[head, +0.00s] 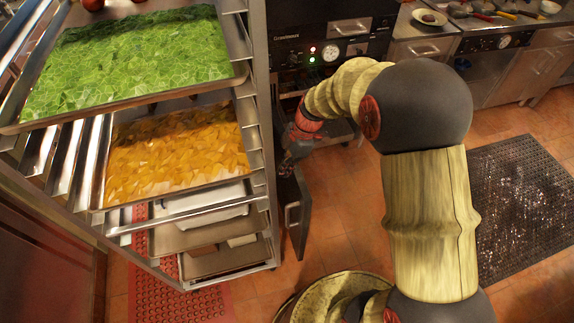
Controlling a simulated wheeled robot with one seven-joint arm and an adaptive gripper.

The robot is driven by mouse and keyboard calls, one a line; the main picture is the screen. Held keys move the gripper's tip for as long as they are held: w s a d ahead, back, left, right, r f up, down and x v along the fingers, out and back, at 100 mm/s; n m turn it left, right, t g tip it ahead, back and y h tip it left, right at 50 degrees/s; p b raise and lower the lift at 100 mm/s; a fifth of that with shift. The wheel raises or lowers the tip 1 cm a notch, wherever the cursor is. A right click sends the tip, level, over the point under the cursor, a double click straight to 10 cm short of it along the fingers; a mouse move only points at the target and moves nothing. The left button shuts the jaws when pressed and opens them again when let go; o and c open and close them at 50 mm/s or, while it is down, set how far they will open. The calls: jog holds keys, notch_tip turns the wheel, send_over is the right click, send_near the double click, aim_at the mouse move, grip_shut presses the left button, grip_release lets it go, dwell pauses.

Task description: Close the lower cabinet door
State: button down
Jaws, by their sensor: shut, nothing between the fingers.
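The lower cabinet door (300,212) is dark, with a pale metal handle, and stands swung open, jutting out from the front of the black cooking unit (328,60). The rack on the left hides part of the door. My gripper (287,163) is small and dark in this view, beside the rack's edge and close to the door's upper end. It is shut with nothing in it. I cannot tell whether it touches the door. The cabinet's inside is mostly hidden behind my arm and gripper.
A tall metal rack (258,130) fills the left, close beside the door. It holds a tray of green leaves (130,60) and a tray of orange pieces (175,155). A black floor mat (525,200) lies at right. Tiled floor (345,215) is clear before the door.

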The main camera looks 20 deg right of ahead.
jog(key=f, duration=0.1)
jog(key=d+f+b, duration=0.1)
jog(key=f, duration=0.1)
jog(key=d+f+b, duration=0.1)
jog(key=shift+d+f, duration=0.15)
jog(key=shift+f, duration=0.2)
